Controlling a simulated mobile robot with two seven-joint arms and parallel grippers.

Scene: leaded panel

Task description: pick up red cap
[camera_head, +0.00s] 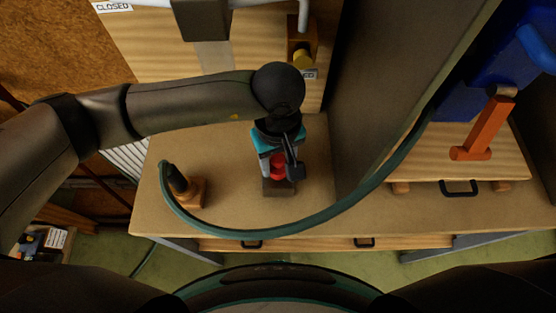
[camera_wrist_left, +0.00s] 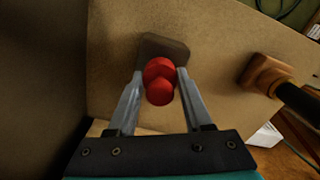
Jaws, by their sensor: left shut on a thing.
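The red cap (camera_head: 277,166) is at the middle of the bench top in the head view, over a small dark brown block (camera_head: 278,188). In the left wrist view the cap (camera_wrist_left: 159,82) looks round and red, with the brown block (camera_wrist_left: 166,46) behind it. My left gripper (camera_head: 277,168) comes down on it from above. Its two grey fingers (camera_wrist_left: 158,84) are shut on the cap, one on each side. Whether the cap touches the block cannot be told. My right gripper is not in view.
A wooden block with a black handle (camera_head: 184,187) stands left on the bench (camera_head: 232,210). A green hose (camera_head: 290,232) curves across the front. A tall grey panel (camera_head: 375,90) rises to the right. An orange clamp-like piece (camera_head: 487,125) and blue object (camera_head: 500,70) are further right.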

